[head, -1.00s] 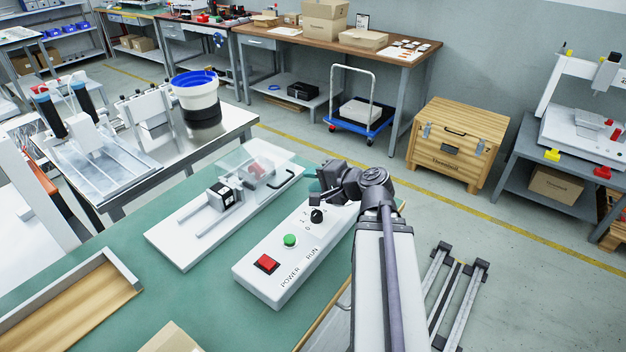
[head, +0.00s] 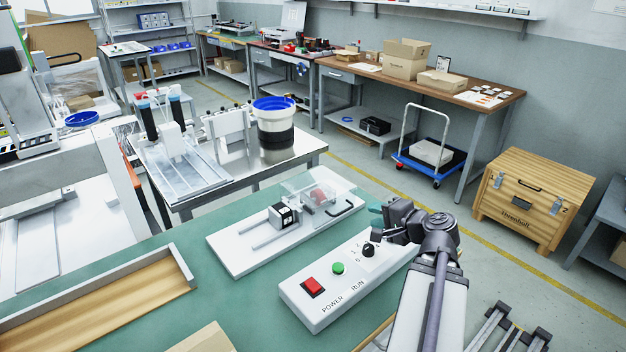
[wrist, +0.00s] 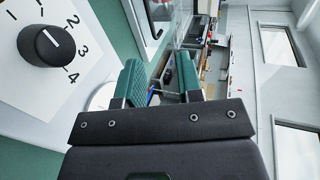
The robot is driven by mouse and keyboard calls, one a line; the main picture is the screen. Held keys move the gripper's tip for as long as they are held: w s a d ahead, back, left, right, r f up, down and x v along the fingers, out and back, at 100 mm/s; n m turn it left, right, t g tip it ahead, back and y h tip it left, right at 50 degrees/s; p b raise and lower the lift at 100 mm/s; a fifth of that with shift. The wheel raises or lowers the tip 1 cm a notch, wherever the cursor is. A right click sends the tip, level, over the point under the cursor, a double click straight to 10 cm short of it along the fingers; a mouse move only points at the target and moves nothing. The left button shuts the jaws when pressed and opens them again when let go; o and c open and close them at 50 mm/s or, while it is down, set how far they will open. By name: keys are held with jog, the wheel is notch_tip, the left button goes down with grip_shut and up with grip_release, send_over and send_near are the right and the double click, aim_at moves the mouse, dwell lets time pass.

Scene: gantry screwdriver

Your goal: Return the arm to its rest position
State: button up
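My gripper (head: 380,212) is just beyond the black rotary knob (head: 368,249), at the far end of the white control box (head: 300,298). In the wrist view, the two green finger pads of my gripper (wrist: 160,78) stand apart with nothing between them. The knob also shows in the wrist view (wrist: 46,46), to the left of the fingers and clear of them, with numbers around it. The box carries a green button (head: 338,268) and a red power switch (head: 313,286). My arm reaches in from the lower right.
A white fixture plate (head: 235,262) with a clear cover and black handle lies left of the box on the green bench top (head: 225,315). A wooden tray (head: 100,312) is at front left. A wooden crate (head: 530,205) stands on the floor at right.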

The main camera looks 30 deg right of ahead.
jog(key=w+a+r+n+g+h+p, duration=0.1)
jog(key=a+r+n+g+p, duration=0.2)
jog(key=a+n+g+p, duration=0.4)
jog(key=w+a+r+n+g+p, duration=0.1)
jog(key=a+r+n+g+p, duration=0.2)
jog(key=a, duration=2.1)
jog(key=n+g+p, duration=0.3)
jog(key=n+p, duration=0.3)
jog(key=p, duration=0.1)
jog(key=shift+a+r+n+g+h+p, duration=0.2)
jog(key=shift+a+n+g+h+p, duration=0.1)
jog(key=shift+a+g+h+p, duration=0.1)
